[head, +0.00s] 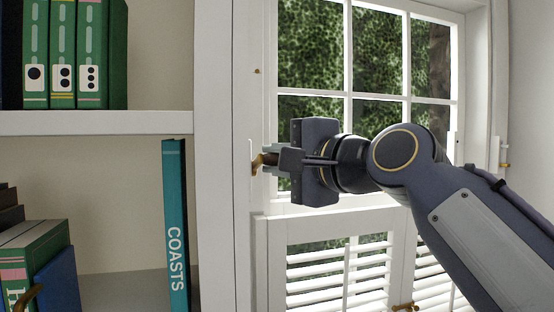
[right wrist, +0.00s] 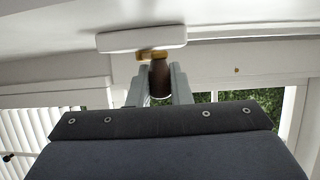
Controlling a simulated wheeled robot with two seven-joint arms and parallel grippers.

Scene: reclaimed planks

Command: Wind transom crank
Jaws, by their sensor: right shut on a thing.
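The transom crank (head: 257,160) shows as a small brass and brown piece on a white plate at the window frame's left side in the head view. My right gripper (head: 270,159) reaches it from the right and is shut on it. In the right wrist view, the crank's brown knob (right wrist: 160,80) sits between the two grey fingers (right wrist: 159,88). Its brass arm (right wrist: 152,55) meets the white plate (right wrist: 142,40) just beyond. The transom itself cannot be made out. My left gripper is not in view.
A paned window (head: 320,108) stands behind my right arm, with white louvred shutters (head: 310,292) below. A white shelf (head: 95,123) with green binders (head: 90,50) and a teal COASTS book (head: 174,225) is left of the frame. A latch (head: 504,165) is at right.

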